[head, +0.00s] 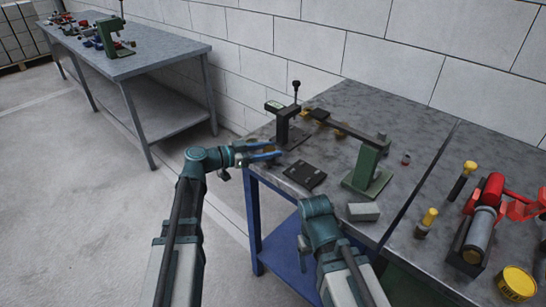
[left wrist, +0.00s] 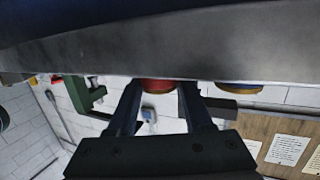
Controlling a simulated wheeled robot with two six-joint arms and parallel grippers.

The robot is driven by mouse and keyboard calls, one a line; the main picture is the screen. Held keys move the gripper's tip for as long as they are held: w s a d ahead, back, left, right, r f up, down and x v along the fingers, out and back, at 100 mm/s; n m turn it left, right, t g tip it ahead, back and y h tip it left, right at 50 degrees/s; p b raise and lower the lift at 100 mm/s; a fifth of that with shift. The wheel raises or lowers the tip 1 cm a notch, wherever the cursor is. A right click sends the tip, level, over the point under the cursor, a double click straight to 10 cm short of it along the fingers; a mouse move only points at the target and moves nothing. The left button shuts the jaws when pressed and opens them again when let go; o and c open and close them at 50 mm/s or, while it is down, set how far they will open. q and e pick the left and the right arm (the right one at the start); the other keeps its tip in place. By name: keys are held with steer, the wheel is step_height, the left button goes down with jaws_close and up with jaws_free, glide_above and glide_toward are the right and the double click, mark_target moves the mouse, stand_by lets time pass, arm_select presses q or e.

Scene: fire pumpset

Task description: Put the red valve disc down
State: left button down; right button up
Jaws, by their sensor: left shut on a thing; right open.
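My left gripper (head: 268,154) is at the left edge of the near workbench, beside the black lever fixture. In the left wrist view, its two dark fingers reach up to a red disc (left wrist: 160,86) with a yellowish edge, and the gripper is shut on it. The disc is at the edge of a grey surface that fills the top of that view, and its upper part is hidden. I cannot tell whether it rests on that surface. The disc cannot be made out in the head view. My right arm stands at the bench's front, with its fingers hidden.
The near workbench (head: 345,105) holds a black lever fixture (head: 286,128), a black plate (head: 305,174), a green stand (head: 367,167), a grey block (head: 362,212) and a red pump (head: 490,205). A yellow tin (head: 517,283) stands front right. Another bench (head: 150,60) stands far left.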

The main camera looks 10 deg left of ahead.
arm_select(q)
steer(key=shift+f, duration=0.45)
steer(key=shift+r, duration=0.1)
arm_select(e)
steer(key=shift+d+f, duration=0.1)
steer(key=shift+f, duration=0.2)
arm_select(q)
steer(key=shift+c, duration=1.5)
jaws_free()
arm_select(e)
steer(key=shift+f, duration=0.15)
